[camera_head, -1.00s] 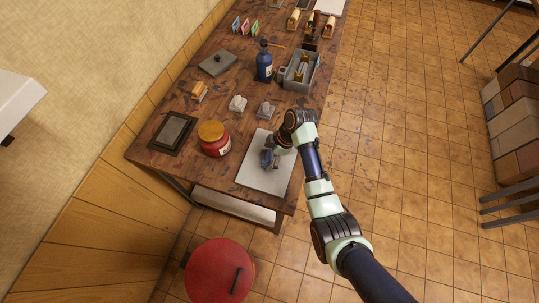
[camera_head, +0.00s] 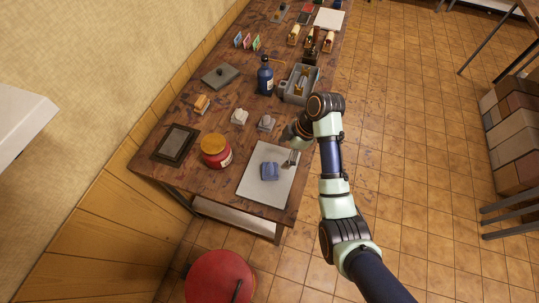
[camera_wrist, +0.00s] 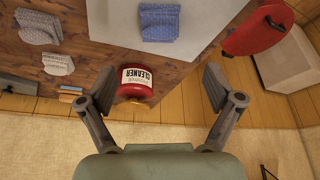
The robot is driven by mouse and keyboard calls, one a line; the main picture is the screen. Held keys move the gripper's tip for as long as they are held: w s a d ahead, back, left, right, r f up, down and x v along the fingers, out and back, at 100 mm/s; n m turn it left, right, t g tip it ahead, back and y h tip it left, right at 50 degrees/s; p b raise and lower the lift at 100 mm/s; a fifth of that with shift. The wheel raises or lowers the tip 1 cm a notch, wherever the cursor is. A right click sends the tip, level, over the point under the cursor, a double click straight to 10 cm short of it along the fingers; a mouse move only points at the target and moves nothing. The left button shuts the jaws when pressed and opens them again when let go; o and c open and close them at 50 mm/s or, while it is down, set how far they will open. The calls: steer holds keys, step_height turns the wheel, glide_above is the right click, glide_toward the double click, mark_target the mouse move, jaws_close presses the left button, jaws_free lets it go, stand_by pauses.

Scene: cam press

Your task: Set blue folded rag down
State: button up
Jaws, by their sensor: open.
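The blue folded rag (camera_head: 270,171) lies on the light grey sheet (camera_head: 254,190) at the near end of the wooden table. It also shows at the top of the wrist view (camera_wrist: 159,22), on the same sheet (camera_wrist: 198,40). My gripper (camera_head: 291,159) is above and to the right of the rag, apart from it. In the wrist view my gripper (camera_wrist: 158,90) has its two fingers spread wide with nothing between them that it holds. The red cleaner jar (camera_wrist: 137,80) shows beyond the fingers.
The red jar with a yellow lid (camera_head: 215,150) stands left of the sheet. A grey folded rag (camera_head: 266,123) and a white one (camera_head: 239,117) lie behind it. A blue bottle (camera_head: 265,75) and a grey box (camera_head: 298,84) stand farther back. A red bin (camera_head: 218,277) is on the floor.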

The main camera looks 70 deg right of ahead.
steer(key=shift+w, duration=0.1)
steer(key=w+a+r+m+t+h, duration=0.1)
steer(key=w+a+r+t, duration=0.15)
steer(key=w+a, duration=0.5)
steer(key=w+a+r+m+t+h, duration=0.1)
steer(key=w+a+r, duration=0.25)
steer(key=a, duration=0.65)
steer(key=w+a+r+m+t+h, duration=0.1)
steer(key=w+a+r, duration=0.2)
steer(key=w+a, duration=0.45)
steer(key=s+a+r+m+t, duration=0.1)
steer(key=s+a+r+t, duration=0.1)
steer(key=a+r, duration=0.2)
steer(key=s+a+r+t+y, duration=0.1)
steer(key=a+r, duration=0.3)
steer(key=a, duration=0.7)
steer(key=shift+s+a+r+m+t, duration=0.3)
steer(key=shift+s+m+t, duration=0.1)
steer(key=shift+s+t, duration=0.3)
